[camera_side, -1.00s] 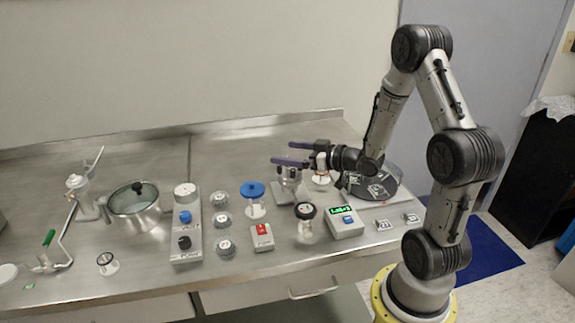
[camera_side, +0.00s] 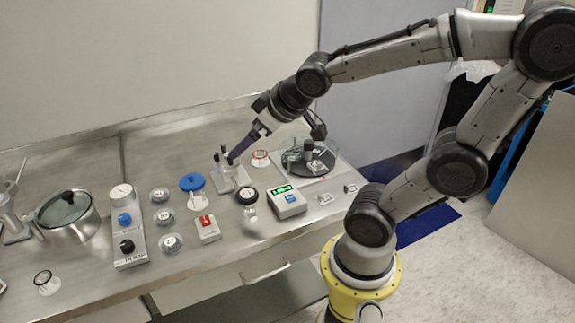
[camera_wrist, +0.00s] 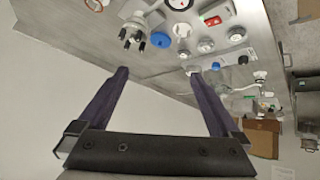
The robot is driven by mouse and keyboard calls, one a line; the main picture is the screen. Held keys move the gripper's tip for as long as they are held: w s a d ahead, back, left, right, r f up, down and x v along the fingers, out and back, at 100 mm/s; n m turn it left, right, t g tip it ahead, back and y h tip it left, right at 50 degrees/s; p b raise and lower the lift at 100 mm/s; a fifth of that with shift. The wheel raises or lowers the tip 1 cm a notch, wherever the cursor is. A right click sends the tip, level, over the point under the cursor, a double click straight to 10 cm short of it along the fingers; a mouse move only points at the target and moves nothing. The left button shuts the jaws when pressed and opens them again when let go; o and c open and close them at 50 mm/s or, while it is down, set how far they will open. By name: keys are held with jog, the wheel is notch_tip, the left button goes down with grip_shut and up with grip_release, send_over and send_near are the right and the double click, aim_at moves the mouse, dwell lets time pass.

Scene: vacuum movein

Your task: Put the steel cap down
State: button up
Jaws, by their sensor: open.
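My gripper (camera_side: 234,157) has purple fingers and slants down to the left, its tips close to a small fixture (camera_side: 229,178) with dark upright posts on a pale base. In the wrist view my gripper (camera_wrist: 158,72) has its two fingers well apart, with nothing between them. The same fixture (camera_wrist: 133,32) shows in the wrist view beyond the fingertips, a little apart from them. I cannot clearly single out the steel cap; the fingers partly cover the fixture in the side view.
A round dark platform (camera_side: 308,162) is to the right. A lidded pot (camera_side: 68,216) is at the left.

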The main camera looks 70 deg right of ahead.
jog(key=s+a+n+g+y, duration=0.1)
jog(key=s+a+g+y, duration=0.1)
jog(key=s+a, duration=0.4)
jog(key=s, duration=0.4)
jog(key=shift+s+a+f, duration=0.25)
jog(key=shift+a, duration=0.15)
